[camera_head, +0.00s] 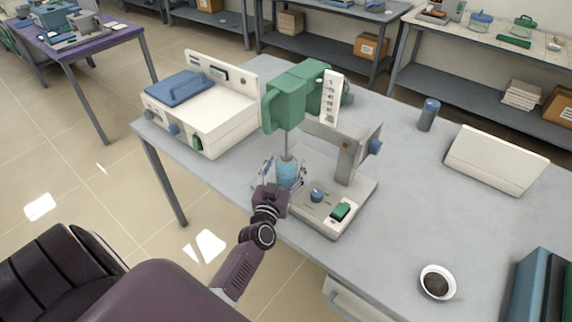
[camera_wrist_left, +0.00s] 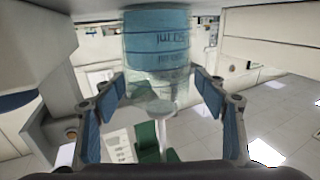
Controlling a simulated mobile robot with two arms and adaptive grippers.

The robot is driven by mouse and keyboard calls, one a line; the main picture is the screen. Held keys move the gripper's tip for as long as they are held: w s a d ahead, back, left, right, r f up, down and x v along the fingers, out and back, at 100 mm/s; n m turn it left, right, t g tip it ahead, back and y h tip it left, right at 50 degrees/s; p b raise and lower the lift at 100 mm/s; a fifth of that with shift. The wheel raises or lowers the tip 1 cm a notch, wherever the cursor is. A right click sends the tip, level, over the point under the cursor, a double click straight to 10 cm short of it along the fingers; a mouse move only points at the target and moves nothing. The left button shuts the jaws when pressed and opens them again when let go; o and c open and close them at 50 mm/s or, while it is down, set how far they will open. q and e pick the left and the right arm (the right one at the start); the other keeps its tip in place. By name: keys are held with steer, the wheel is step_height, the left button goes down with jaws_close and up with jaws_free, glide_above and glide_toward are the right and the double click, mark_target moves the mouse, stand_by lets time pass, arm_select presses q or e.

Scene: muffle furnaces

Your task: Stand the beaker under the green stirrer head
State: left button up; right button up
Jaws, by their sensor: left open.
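The beaker (camera_head: 288,174), clear with blue contents, stands on the stirrer base (camera_head: 325,222). The green stirrer head (camera_head: 287,100) is above it, and its thin shaft (camera_head: 287,146) comes down to the beaker's mouth. My left gripper (camera_head: 281,177) is open at the beaker, with a finger on each side. In the left wrist view the beaker (camera_wrist_left: 157,45) looks upside down, between and beyond the blue-padded fingers of my left gripper (camera_wrist_left: 160,88). Gaps show between pads and glass. The green head (camera_wrist_left: 150,138) shows below it. My right gripper is out of view.
A white instrument with a blue lid (camera_head: 180,87) stands left of the stirrer. A grey cylinder (camera_head: 428,114), a white sloped box (camera_head: 493,160) and a white bowl with dark contents (camera_head: 437,282) stand on the right. The grey tabletop (camera_head: 405,210) between them is clear.

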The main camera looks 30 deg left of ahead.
arm_select(q)
steer(key=shift+r, duration=0.15)
steer(key=shift+s+d, duration=0.15)
steer(key=shift+s, duration=0.1)
steer(key=v, duration=1.1)
steer(key=shift+s+b, duration=0.2)
steer(key=shift+b, duration=0.25)
steer(key=shift+d, duration=0.15)
